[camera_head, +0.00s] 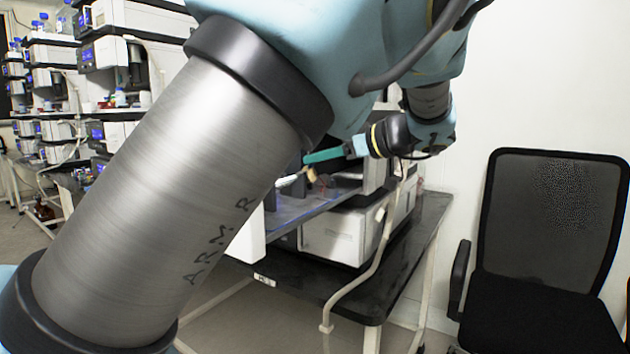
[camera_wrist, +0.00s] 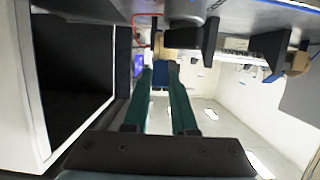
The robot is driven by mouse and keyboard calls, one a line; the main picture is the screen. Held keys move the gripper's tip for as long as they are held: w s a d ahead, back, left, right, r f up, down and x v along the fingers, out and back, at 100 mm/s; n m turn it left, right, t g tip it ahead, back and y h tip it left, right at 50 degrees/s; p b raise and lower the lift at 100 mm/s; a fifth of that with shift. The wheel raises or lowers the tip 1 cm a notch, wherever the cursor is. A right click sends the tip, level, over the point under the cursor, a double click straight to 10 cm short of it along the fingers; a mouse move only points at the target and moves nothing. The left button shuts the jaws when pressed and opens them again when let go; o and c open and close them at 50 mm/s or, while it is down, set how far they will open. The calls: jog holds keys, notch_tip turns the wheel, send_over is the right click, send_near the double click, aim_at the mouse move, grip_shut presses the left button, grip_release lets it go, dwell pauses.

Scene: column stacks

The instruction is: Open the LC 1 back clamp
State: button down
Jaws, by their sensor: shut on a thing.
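My gripper (camera_wrist: 160,72) has two long green fingers that reach up the wrist view, close together at their tips. They are shut on a small part of a tan and black clamp (camera_wrist: 160,51), taken as the LC 1 back clamp; no label is readable on it. The fingertips partly hide where they hold it. A second tan and black clamp-like piece (camera_wrist: 298,63) is at the right of the wrist view, apart from the fingers. In the head view my gripper (camera_head: 306,158) points left above the bench, near a tan piece (camera_head: 311,174).
A white-framed dark opening (camera_wrist: 75,70) stands close left of the fingers in the wrist view. A white instrument (camera_head: 335,236) sits on the black bench (camera_head: 330,290). An office chair (camera_head: 545,220) stands at the right. Instrument racks (camera_head: 55,52) line the left.

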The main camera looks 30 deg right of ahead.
jog(key=t+b, duration=0.1)
jog(key=b, duration=0.1)
jog(key=f+t+y+b, duration=0.1)
jog(key=b, duration=0.1)
jog(key=shift+s+d+f, duration=0.25)
jog(key=shift+s, duration=0.15)
jog(key=shift+t+y+b, duration=0.3)
jog(key=shift+t+b, duration=0.2)
jog(key=shift+b, duration=0.35)
jog(key=shift+s+r, duration=0.1)
jog(key=c, duration=0.7)
grip_release()
jog(key=shift+s, duration=0.1)
jog(key=v, duration=1)
jog(key=shift+s+d+b, duration=0.25)
jog(key=shift+b, duration=0.15)
